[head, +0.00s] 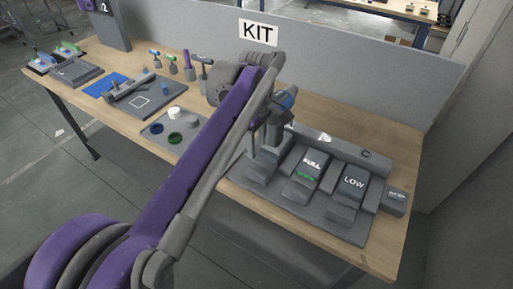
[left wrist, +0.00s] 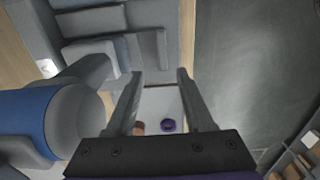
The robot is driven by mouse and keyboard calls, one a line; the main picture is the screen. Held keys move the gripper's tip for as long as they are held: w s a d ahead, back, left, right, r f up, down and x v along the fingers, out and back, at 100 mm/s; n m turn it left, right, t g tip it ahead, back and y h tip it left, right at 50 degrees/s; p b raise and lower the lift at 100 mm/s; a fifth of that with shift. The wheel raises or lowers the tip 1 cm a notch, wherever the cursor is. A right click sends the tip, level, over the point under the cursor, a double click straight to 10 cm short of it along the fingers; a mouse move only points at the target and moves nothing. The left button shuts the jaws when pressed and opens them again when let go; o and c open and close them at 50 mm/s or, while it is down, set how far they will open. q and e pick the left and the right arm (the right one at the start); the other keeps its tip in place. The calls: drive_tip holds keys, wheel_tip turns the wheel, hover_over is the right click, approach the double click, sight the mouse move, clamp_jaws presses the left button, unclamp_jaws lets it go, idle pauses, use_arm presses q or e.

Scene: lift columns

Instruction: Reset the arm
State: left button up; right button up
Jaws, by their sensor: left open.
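My left arm, purple and grey, reaches from the lower left across the head view to the bench. Its gripper (head: 268,135) is over the left part of a grey fixture (head: 315,228) and hides part of it. In the left wrist view the two fingers of the left gripper (left wrist: 160,76) stand apart with nothing held between them. Beyond them shows a pale surface with a small purple round thing (left wrist: 169,125). The fixture carries a block marked FULL (head: 311,164) and a block marked LOW (head: 353,183). My right gripper is not in view.
The wooden bench (head: 400,231) has a grey back panel with a KIT sign (head: 258,33). A tray with white, blue and green round pieces (head: 153,131) lies left of the arm. Several small tools stand behind a grey board (head: 157,101). A small grey box (head: 396,200) is at the right.

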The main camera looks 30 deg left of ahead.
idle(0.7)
use_arm(q)
drive_tip(key=s+d+f+m+t+p, duration=0.2)
drive_tip(key=s+f+m, duration=0.3)
drive_tip(key=s+m, duration=0.3)
drive_tip(key=s+d+f+m+t+p, duration=0.1)
drive_tip(key=s+d+f+m+t, duration=0.2)
drive_tip(key=s+m, duration=0.6)
wheel_tip(320, 180, down, 3)
drive_tip(key=shift+s+d+r+p, duration=0.1)
drive_tip(key=shift+s+d+p, duration=0.3)
drive_tip(key=shift+s+d, duration=0.3)
